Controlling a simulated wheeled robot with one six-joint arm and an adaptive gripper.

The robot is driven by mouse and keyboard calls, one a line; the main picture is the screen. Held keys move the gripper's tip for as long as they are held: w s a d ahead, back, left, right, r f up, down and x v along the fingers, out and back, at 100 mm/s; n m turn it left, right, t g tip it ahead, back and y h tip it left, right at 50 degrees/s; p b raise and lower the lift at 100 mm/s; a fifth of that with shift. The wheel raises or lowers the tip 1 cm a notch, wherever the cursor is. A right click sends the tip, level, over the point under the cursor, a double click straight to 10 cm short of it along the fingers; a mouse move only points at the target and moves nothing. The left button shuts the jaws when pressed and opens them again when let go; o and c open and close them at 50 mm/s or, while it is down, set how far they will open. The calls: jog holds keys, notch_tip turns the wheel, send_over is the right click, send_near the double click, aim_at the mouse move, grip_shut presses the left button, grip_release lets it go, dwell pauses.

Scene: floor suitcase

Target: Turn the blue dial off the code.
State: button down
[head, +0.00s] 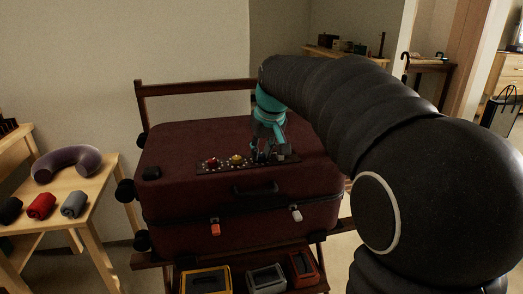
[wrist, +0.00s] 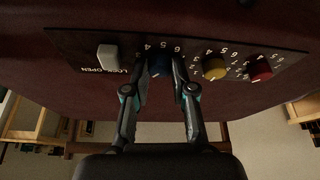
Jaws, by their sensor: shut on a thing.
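The blue dial (wrist: 160,66) sits on the black lock panel (wrist: 85,43), between my gripper's two fingers in the wrist view. My gripper (wrist: 161,68) is shut on the dial, with a finger on each side. In the head view my gripper (head: 268,150) reaches down onto the panel, and the blue dial is mostly hidden there. The fingers cover part of the dial's numbers, and its pointer cannot be read. The panel lies on the dark red suitcase (head: 200,140).
A yellow dial (wrist: 214,69) and a red dial (wrist: 258,69) stand close beside my right finger in the wrist view. A pale slider (wrist: 107,57) is on the other side, by the lock-open marking. The suitcase handle (head: 256,189) is in front of the panel.

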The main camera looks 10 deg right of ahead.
jog(key=c, duration=1)
grip_release()
jog(key=shift+o, duration=0.2)
jog(key=v, duration=1.2)
jog(key=shift+d, duration=0.1)
